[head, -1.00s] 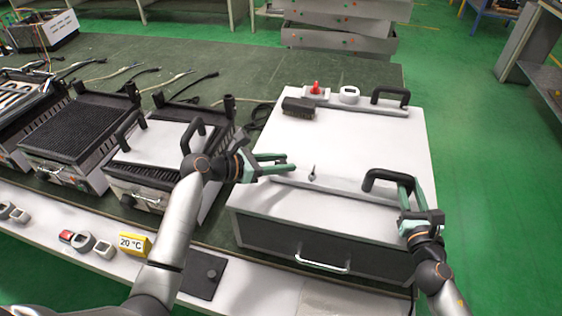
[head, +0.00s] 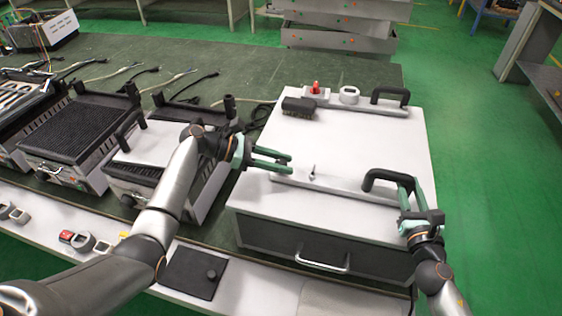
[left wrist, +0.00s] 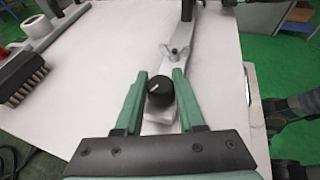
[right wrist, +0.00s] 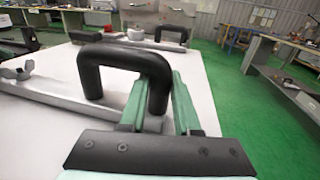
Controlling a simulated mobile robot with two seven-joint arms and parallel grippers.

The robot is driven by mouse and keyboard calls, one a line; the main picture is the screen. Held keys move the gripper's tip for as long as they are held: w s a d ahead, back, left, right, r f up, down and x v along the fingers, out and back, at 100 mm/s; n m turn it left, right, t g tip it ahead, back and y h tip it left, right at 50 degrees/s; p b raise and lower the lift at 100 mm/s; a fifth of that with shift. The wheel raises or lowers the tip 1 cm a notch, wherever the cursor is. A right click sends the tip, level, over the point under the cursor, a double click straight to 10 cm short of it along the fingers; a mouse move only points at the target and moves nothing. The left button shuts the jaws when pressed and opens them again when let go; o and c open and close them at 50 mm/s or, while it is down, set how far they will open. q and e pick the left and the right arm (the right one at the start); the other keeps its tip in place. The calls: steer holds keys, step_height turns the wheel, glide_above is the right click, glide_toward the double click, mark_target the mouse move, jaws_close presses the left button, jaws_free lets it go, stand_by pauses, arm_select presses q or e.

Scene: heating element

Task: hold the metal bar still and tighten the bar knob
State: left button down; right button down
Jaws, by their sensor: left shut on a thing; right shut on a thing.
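The metal bar (head: 345,189) lies across the near part of the white box top. The black bar knob (left wrist: 160,92) sits at the bar's left end, between the two green fingers of my left gripper (left wrist: 162,95). In the head view my left gripper (head: 285,160) hides the knob. My right gripper (right wrist: 160,105) is shut on one leg of the black handle (right wrist: 120,58) at the bar's right part. The handle also shows in the head view (head: 388,177). A wing nut (head: 312,173) stands upright on the bar between the two grippers.
A second bar (head: 360,104) with a black handle lies at the box's far edge, near a black brush (head: 299,107), a red switch (head: 316,88) and a white round piece (head: 350,95). Grills (head: 80,125) stand to the left. The middle of the box top is clear.

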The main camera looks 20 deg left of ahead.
mark_target(281, 162)
arm_select(q)
steer(key=shift+m+g, duration=0.8)
steer(key=shift+g, duration=0.3)
steer(key=shift+h, duration=0.3)
steer(key=shift+w+a+f+m+g, duration=0.1)
steer(key=shift+w+a+m+g, duration=0.1)
steer(key=shift+m+g, duration=0.55)
steer(key=shift+s+d+m+g, duration=0.15)
steer(key=shift+s+m+g, duration=0.2)
steer(key=shift+g, duration=0.3)
steer(key=shift+w, duration=0.1)
steer(key=c, duration=0.5)
jaws_free()
steer(key=shift+r, duration=0.2)
steer(key=shift+r, duration=4.95)
